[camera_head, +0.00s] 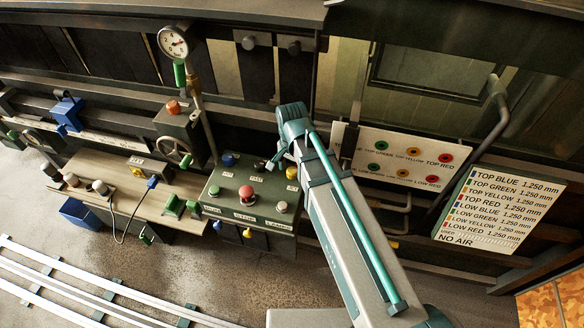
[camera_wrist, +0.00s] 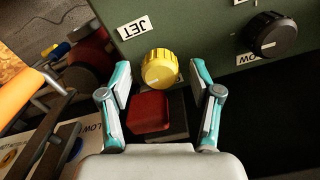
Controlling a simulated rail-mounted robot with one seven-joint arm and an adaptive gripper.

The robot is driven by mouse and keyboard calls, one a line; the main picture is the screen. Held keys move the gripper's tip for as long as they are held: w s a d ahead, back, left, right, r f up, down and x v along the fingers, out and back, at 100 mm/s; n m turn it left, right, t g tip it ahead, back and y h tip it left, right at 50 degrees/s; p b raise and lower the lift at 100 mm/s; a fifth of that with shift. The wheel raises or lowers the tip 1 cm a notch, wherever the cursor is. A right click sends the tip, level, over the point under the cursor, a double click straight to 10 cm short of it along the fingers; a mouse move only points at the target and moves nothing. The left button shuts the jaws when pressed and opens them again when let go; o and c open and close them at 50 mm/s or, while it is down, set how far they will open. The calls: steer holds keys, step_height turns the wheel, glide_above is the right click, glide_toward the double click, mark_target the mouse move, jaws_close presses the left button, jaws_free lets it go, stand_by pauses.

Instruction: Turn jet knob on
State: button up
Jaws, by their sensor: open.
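The yellow knob (camera_wrist: 160,68) sits on a green panel (camera_wrist: 205,35) beside a label reading JET, upside down in the wrist view. A white mark shows on its face. My gripper (camera_wrist: 161,78) is open, with one teal finger on each side of the knob. A gap shows on both sides, and I see no clear contact. In the head view, the yellow knob (camera_head: 292,172) is at the upper right of the green panel (camera_head: 215,188), and my gripper (camera_head: 272,160) is close to its left; its fingertips are small there.
A black knob (camera_wrist: 269,35) stands right of the yellow one. A red block (camera_wrist: 148,110) lies between the fingers below the knob. The panel also carries a red button (camera_head: 246,192) and a blue knob (camera_head: 228,159). A gauge (camera_head: 173,42) stands behind it.

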mark_target(292, 171)
steer(key=c, duration=1.1)
steer(key=shift+m, duration=0.8)
steer(key=shift+c, duration=0.2)
steer(key=o, duration=1.1)
steer(key=shift+o, duration=0.2)
steer(key=shift+r, duration=0.15)
step_height(292, 171, up, 12)
